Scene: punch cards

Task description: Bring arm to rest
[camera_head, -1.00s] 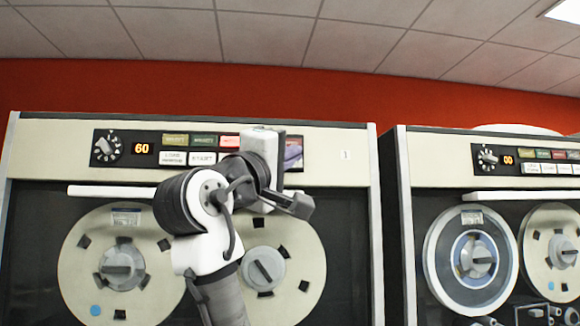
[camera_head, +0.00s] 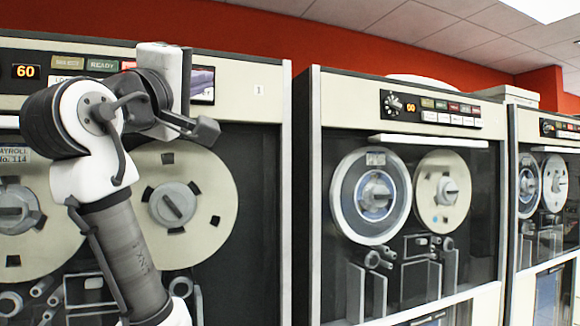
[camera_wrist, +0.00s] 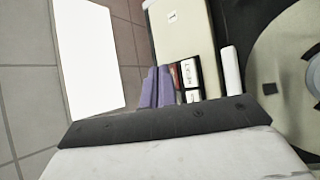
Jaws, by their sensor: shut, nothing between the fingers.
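My gripper (camera_head: 178,78) is at the raised end of my folded arm at the left of the head view. It is shut and empty, and its fingertips are hard to make out from behind. In the wrist view its pale body and dark front edge (camera_wrist: 160,123) fill the bottom. It is in front of the upper control panel of the left tape cabinet (camera_head: 232,90). I cannot tell the gap to the panel, and my arm hides part of it.
A second tape cabinet (camera_head: 312,200) stands to the right, with a third (camera_head: 512,190) beyond it. A tape reel (camera_wrist: 268,62) shows at the right of the wrist view. A ceiling light (camera_wrist: 88,55) is at its left.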

